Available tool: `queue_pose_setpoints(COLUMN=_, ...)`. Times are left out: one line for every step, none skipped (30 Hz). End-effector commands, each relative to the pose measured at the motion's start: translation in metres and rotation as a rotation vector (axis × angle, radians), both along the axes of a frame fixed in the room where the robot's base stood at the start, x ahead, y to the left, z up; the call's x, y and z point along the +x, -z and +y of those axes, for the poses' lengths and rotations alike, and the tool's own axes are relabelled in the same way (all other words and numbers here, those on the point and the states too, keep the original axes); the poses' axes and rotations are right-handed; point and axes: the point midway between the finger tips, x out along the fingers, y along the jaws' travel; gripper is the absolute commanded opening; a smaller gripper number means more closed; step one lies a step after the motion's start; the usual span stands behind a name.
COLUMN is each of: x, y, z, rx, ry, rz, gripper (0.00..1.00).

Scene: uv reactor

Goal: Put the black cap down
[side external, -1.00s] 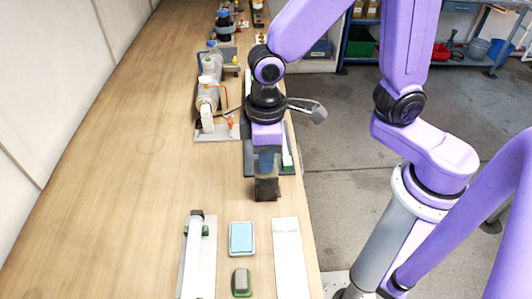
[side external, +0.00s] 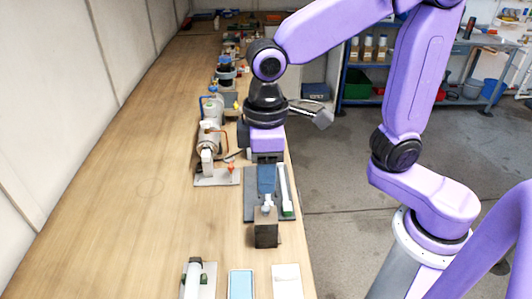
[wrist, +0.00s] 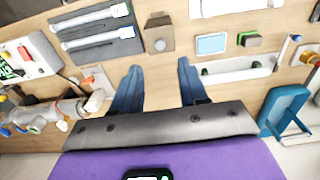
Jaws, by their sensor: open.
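My gripper (side external: 267,197) is open, with blue fingers pointing down above the bench. In the wrist view the fingers (wrist: 159,68) are spread apart with nothing between them. A dark brown block (side external: 266,234) stands upright on the bench just below and in front of the fingers, apart from them. In the wrist view the block (wrist: 160,38) has a darker piece on one end and a pale round part at its edge. I cannot tell for certain whether that dark piece is the black cap. No other clear black cap shows.
A dark tray (wrist: 118,47) holds two white tubes, beside the block. A light blue pad (wrist: 211,44), a green-based block (wrist: 249,40) and a white holder (wrist: 236,75) lie on the other side. Equipment (side external: 212,145) stands farther back. The bench's left side (side external: 130,210) is clear.

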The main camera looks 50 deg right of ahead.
Motion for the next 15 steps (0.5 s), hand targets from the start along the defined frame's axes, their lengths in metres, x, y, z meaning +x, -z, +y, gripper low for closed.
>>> queue_pose_setpoints(x=0.000, y=-0.009, z=0.001, rx=0.004, ry=-0.001, rz=-0.003, gripper=0.43)
queue_pose_setpoints(x=0.000, y=-0.014, z=0.001, rx=0.004, ry=-0.002, rz=-0.003, gripper=0.43)
queue_pose_setpoints(x=0.000, y=-0.019, z=0.001, rx=0.004, ry=-0.001, rz=-0.002, gripper=0.43)
queue_pose_setpoints(x=0.000, y=-0.023, z=0.001, rx=0.003, ry=-0.001, rz=-0.001, gripper=0.43)
queue_pose_setpoints(x=0.000, y=-0.026, z=0.001, rx=0.003, ry=-0.001, rz=-0.001, gripper=0.43)
queue_pose_setpoints(x=0.000, y=-0.030, z=0.000, rx=0.001, ry=-0.001, rz=-0.001, gripper=0.43)
queue_pose_setpoints(x=0.000, y=-0.032, z=0.000, rx=0.001, ry=-0.001, rz=-0.001, gripper=0.43)
queue_pose_setpoints(x=0.000, y=-0.034, z=0.000, rx=0.001, ry=-0.001, rz=-0.001, gripper=0.43)
queue_pose_setpoints(x=0.000, y=-0.036, z=0.000, rx=0.001, ry=-0.001, rz=-0.001, gripper=0.43)
queue_pose_setpoints(x=0.000, y=-0.037, z=0.000, rx=0.000, ry=-0.001, rz=0.000, gripper=0.43)
queue_pose_setpoints(x=0.000, y=-0.037, z=0.000, rx=0.000, ry=-0.001, rz=0.000, gripper=0.43)
queue_pose_setpoints(x=0.000, y=-0.038, z=0.000, rx=0.000, ry=-0.002, rz=0.000, gripper=0.43)
queue_pose_setpoints(x=0.000, y=-0.038, z=0.000, rx=0.000, ry=-0.002, rz=0.000, gripper=0.43)
queue_pose_setpoints(x=-0.001, y=-0.038, z=-0.001, rx=0.000, ry=-0.002, rz=0.000, gripper=0.43)
queue_pose_setpoints(x=-0.001, y=-0.037, z=-0.002, rx=-0.001, ry=-0.004, rz=0.001, gripper=0.43)
